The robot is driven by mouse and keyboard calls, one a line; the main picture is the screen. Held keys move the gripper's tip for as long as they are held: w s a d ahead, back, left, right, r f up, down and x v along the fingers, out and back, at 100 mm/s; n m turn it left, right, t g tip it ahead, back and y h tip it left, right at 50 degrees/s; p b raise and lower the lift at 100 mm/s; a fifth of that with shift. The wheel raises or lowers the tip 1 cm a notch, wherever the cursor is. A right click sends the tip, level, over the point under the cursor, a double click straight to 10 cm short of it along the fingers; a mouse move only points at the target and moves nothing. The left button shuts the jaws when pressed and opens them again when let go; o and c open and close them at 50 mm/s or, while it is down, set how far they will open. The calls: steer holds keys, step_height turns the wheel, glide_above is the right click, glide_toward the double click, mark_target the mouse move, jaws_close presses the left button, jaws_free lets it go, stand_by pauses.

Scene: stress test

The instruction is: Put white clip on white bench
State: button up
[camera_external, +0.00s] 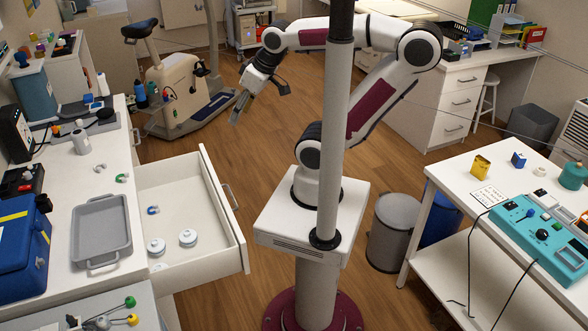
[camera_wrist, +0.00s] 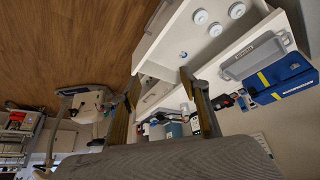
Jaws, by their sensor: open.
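A small pale, horseshoe-shaped clip (camera_external: 100,168), which looks like the white clip, lies on the white left counter (camera_external: 70,184), beside a green clip (camera_external: 122,178). A white bench-like table (camera_external: 441,207) stands at the right; I cannot tell which of the two surfaces is the white bench. My gripper (camera_external: 240,106) is raised over the floor, beyond the open drawer and apart from the clips. In the wrist view its two fingers (camera_wrist: 161,100) are spread with nothing between them. I cannot make out the pale clip there.
The open white drawer (camera_external: 180,178) holds a blue clip (camera_external: 153,210) and round white-lidded items (camera_external: 188,237). A grey tray (camera_external: 101,228) and blue box (camera_external: 22,250) sit on the left counter. A teal device (camera_external: 543,235) occupies the right table. A grey pole (camera_external: 335,120) stands before my arm.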

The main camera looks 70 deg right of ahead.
steer(key=shift+s+f, duration=0.6)
steer(key=shift+s, duration=0.3)
stand_by(0.9)
